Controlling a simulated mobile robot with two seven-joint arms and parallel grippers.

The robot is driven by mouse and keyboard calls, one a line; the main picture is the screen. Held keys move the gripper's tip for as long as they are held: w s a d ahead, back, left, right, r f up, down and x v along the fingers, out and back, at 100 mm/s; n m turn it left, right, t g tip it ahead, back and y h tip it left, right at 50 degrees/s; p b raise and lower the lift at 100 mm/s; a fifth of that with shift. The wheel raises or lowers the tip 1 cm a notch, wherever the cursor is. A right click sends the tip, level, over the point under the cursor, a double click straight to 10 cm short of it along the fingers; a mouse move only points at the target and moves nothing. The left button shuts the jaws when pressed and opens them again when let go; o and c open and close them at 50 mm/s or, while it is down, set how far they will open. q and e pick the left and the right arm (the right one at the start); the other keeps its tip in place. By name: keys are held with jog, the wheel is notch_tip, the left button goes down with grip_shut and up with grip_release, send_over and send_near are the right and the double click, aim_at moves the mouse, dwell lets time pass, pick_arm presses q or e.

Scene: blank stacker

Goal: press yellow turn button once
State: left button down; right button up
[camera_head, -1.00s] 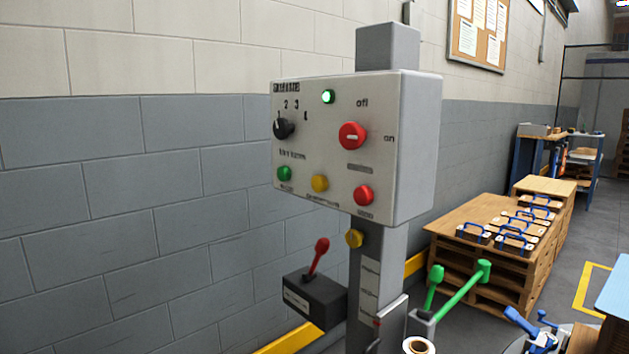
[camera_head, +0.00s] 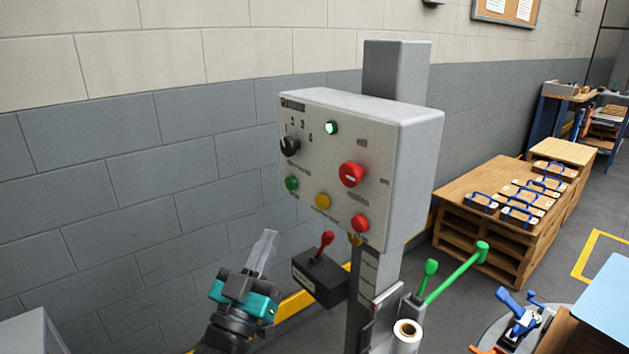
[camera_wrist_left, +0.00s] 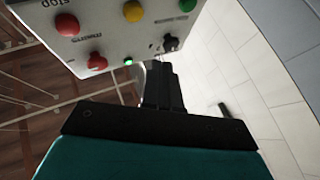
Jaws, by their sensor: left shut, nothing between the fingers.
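The control box (camera_head: 340,125) is a light grey panel on a grey post. The yellow button (camera_head: 322,201) sits in its bottom row, between a green button (camera_head: 292,183) and a red button (camera_head: 360,223). In the left wrist view the yellow button (camera_wrist_left: 133,11) is at the top edge, upside down with the panel. My left gripper (camera_head: 265,252) is shut and empty, below and left of the panel, apart from the buttons. In the left wrist view its dark fingers (camera_wrist_left: 160,85) point toward the panel. My right gripper is not in view.
A black box with a red lever (camera_head: 322,245) is mounted low on the post, close to my left gripper. Green levers (camera_head: 455,272) stand to the right. Pallets with blue-handled blocks (camera_head: 520,195) are further back. The grey wall (camera_head: 120,150) lies behind.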

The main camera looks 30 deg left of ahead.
aim_at(322, 202)
pick_arm(q)
jog(key=shift+s+a+r+n+t+y, duration=0.15)
jog(key=shift+a+r+t+y, duration=0.15)
jog(key=shift+r, duration=0.35)
jog(key=shift+s+a+r+n+t+y, duration=0.1)
jog(key=shift+a+r+n+y, duration=0.1)
jog(key=shift+a+r, duration=0.3)
jog(key=shift+d+r, duration=0.1)
jog(key=shift+d, duration=0.1)
jog(key=w+d+b, duration=0.1)
jog(key=w+d, duration=0.2)
jog(key=w, duration=0.5)
jog(key=shift+d+b, duration=0.15)
jog(key=shift+b, duration=0.25)
jog(key=shift+w, duration=0.25)
dwell(0.8)
jog(key=shift+w+d, duration=0.15)
jog(key=shift+w, duration=0.05)
